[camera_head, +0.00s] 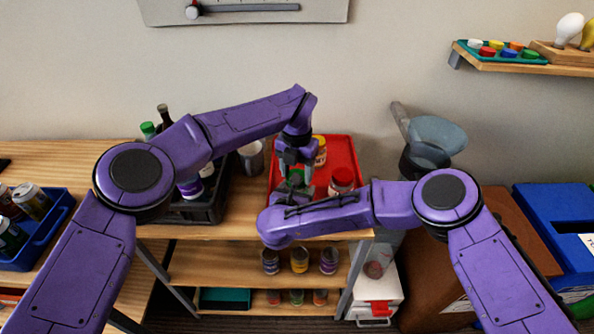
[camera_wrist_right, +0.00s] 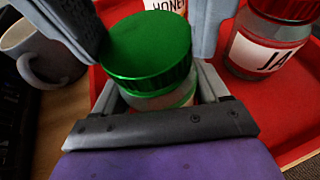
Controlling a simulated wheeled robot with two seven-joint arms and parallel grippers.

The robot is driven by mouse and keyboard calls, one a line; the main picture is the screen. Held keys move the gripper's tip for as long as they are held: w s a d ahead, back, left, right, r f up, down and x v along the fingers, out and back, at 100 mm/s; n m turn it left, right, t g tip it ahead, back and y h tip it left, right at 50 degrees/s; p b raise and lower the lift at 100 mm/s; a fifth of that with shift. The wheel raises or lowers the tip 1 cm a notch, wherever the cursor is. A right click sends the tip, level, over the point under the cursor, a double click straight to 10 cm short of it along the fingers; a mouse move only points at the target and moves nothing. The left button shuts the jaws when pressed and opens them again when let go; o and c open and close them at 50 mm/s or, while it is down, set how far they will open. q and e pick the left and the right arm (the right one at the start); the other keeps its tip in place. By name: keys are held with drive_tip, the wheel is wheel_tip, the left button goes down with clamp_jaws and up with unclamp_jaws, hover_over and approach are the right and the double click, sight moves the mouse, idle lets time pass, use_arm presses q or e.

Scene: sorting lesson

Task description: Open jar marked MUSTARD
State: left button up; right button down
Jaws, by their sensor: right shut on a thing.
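A jar with a green lid (camera_head: 296,175) stands on the red tray (camera_head: 330,141); the lid (camera_wrist_right: 147,48) fills the middle of the right wrist view. Its label is turned away, so I cannot read MUSTARD on it. My right gripper (camera_wrist_right: 158,98) is shut on the jar's body, below the lid. My left gripper (camera_head: 296,164) points down from above, its fingers apart on either side of the lid; whether they touch it is unclear. Beside it are a jar labelled HONEY (camera_wrist_right: 165,5) and a red-lidded jar (camera_wrist_right: 268,45) whose label starts "JA".
A grey mug (camera_head: 252,160) stands left of the tray, near a dark crate (camera_head: 190,214) with bottles. A blue bin (camera_head: 48,232) with cans is at far left. A grey funnel-like vessel (camera_head: 437,136) stands right of the tray. Several small jars (camera_head: 299,260) are on the shelf below.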

use_arm(q)
drive_tip(key=n, duration=0.4)
drive_tip(key=shift+a, duration=0.1)
use_arm(e)
drive_tip(key=shift+s+f, duration=0.1)
drive_tip(key=shift+f, duration=0.1)
use_arm(q)
drive_tip(key=shift+r, duration=0.1)
drive_tip(key=shift+r, duration=1)
drive_tip(key=shift+r, duration=2)
use_arm(e)
drive_tip(key=shift+c, duration=1.5)
unclamp_jaws()
drive_tip(key=o, duration=0.3)
